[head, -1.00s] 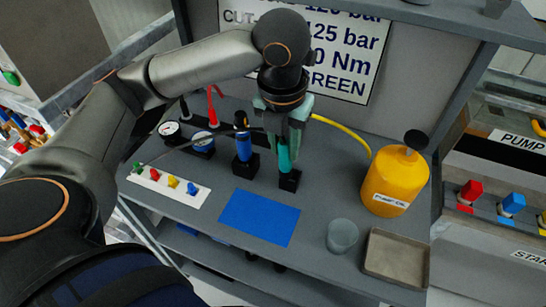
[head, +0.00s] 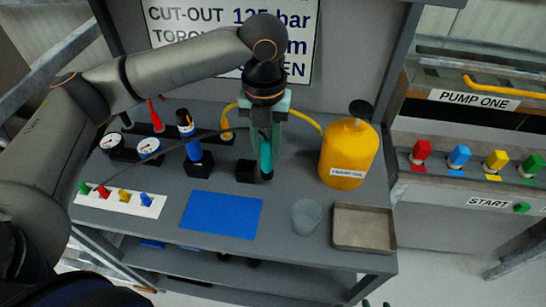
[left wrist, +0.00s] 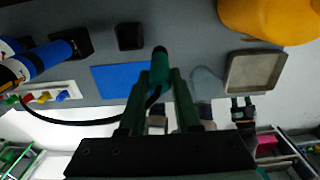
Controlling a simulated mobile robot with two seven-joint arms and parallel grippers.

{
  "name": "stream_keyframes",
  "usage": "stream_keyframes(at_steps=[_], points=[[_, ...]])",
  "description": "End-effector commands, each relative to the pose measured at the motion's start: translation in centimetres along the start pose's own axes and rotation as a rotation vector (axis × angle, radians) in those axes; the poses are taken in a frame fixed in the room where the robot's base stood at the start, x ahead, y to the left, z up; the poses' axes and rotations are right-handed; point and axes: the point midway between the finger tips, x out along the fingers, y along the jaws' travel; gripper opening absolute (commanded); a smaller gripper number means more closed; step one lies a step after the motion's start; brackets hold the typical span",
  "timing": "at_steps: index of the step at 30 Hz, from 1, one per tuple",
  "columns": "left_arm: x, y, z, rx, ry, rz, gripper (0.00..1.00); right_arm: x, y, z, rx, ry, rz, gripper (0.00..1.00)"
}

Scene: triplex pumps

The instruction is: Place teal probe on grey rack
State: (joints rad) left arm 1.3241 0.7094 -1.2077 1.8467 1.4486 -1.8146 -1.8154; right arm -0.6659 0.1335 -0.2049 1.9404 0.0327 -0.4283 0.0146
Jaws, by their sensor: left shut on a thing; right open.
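My left gripper (head: 266,118) is shut on the teal probe (head: 266,158) and holds it upright, with a dark cable trailing left. The probe tip is beside a small black block (head: 245,171), apart from it; the block looks empty in the left wrist view (left wrist: 130,37). The probe also shows between the fingers there (left wrist: 160,68). A dark strip (head: 170,131) behind the gauges carries a red and a black probe; I cannot tell whether it is the grey rack. My right gripper (head: 376,304) shows only its fingertips, open and apart, at the bottom edge.
A blue probe (head: 192,145) stands in a black block left of my left gripper. A yellow jug (head: 348,153), a clear cup (head: 305,217) and a grey tray (head: 363,248) stand to the right. The blue mat (head: 221,214) is clear. Gauges (head: 149,147) stand left.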

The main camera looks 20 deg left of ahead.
Motion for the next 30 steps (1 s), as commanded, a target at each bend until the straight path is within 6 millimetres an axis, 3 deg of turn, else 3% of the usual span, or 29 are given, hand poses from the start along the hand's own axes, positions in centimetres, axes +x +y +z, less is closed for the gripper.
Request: stream_keyframes(at_steps=[8,15,25,26,30], points=[[1.8,-1.2,0.8,0.002,0.001,-0.001,0.00,0.3,-0.2,-0.1,-0.002,0.002,-0.005,0.50],[5.0,-1.4,1.0,0.001,0.000,0.000,0.00,0.5,-0.1,0.2,-0.003,-0.005,-0.005,0.50],[5.2,-1.4,1.0,0.002,0.001,0.000,0.00,0.4,-0.2,0.0,-0.003,-0.003,-0.006,0.50],[5.3,-1.4,1.0,0.002,0.001,0.000,0.34,0.4,-0.2,0.0,-0.003,-0.002,-0.006,0.50],[5.3,-1.4,1.0,0.002,0.001,0.000,0.49,0.4,-0.2,0.0,-0.003,0.000,-0.006,0.50]])
